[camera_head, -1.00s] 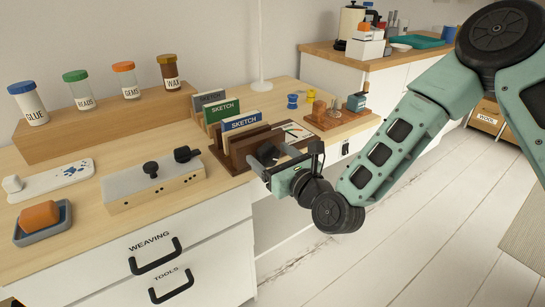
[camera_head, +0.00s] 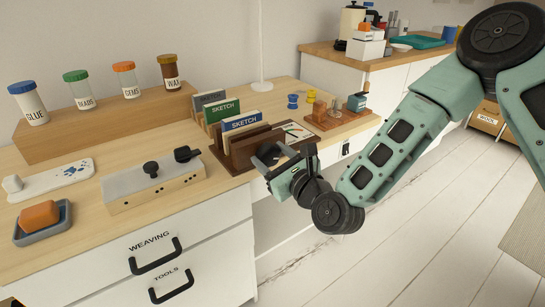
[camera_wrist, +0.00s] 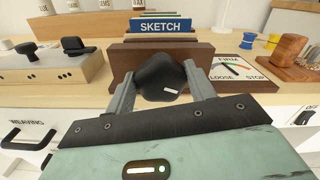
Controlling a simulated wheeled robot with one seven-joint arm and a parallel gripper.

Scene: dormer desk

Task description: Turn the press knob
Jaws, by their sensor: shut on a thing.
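The press knob (camera_wrist: 163,76) is black and rounded, with a small white mark on its near face, in the wrist view. It sits in front of the dark brown wooden press (camera_wrist: 203,58), which holds upright SKETCH books (camera_head: 240,121). My gripper (camera_wrist: 162,88) is shut on the knob, one finger on each side. In the head view my gripper (camera_head: 271,156) is at the press's front right end, and its fingers partly hide the knob. A white card (camera_wrist: 238,69) beside the knob reads FIRM, LOOSE and STOP, with red and green marks.
A pale box with black knobs (camera_head: 153,187) stands left of the press. A wooden stamp stand (camera_head: 335,120) and blue and yellow spools (camera_head: 292,101) are to the right. Jars stand on a wooden riser (camera_head: 80,132) behind. Drawers with black handles (camera_head: 155,257) are below the desk edge.

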